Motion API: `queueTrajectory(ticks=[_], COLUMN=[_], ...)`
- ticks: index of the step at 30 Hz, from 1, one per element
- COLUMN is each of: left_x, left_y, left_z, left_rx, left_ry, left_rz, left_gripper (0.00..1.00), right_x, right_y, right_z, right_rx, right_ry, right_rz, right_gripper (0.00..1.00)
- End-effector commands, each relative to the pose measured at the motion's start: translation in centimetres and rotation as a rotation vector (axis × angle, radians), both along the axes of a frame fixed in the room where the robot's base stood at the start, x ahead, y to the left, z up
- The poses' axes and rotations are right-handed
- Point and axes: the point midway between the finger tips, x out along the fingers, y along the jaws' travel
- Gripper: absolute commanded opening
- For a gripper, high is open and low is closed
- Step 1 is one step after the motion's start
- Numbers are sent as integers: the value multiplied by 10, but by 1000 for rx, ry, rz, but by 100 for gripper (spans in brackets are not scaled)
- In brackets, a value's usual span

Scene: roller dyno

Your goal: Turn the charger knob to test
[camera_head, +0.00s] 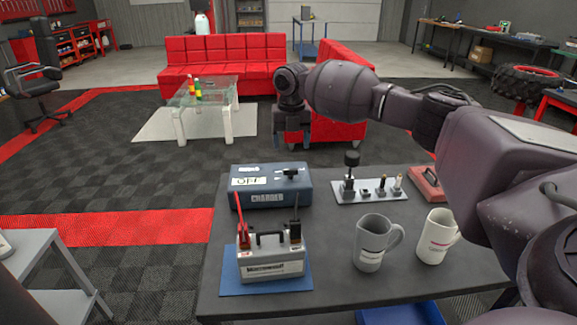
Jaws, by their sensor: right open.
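The charger (262,199) is a blue box at the back left of the dark table, with a white label that reads OFF and a label that seems to read CHARGER. Its black knob (290,173) sits on the right part of its top. My right gripper (292,143) hangs pointing down above the knob in the picture, apart from it, open with nothing seen between its fingers. My right arm reaches in from the right. My left gripper is not in view.
A grey battery (271,262) with red and black clamps stands on a blue mat (231,283) in front of the charger. Two mugs (371,254) (437,238), a plate with upright black tools (366,196) and a red box (424,184) occupy the right side.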

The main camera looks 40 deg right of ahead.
Motion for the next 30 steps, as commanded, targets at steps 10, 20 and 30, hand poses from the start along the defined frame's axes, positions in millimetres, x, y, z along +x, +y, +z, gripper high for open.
queueTrajectory(ticks=[10, 20, 30], left_x=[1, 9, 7], left_y=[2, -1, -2], left_z=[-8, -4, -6], left_rx=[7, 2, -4], left_ry=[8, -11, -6], left_rz=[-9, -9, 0], left_gripper=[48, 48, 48], right_x=[0, 0, 0], right_y=[0, 0, 0], right_z=[-63, -84, -84], right_rx=[0, 1, 1], right_ry=[6, 2, 1], right_rz=[0, 0, 0], right_gripper=[72, 72, 62])
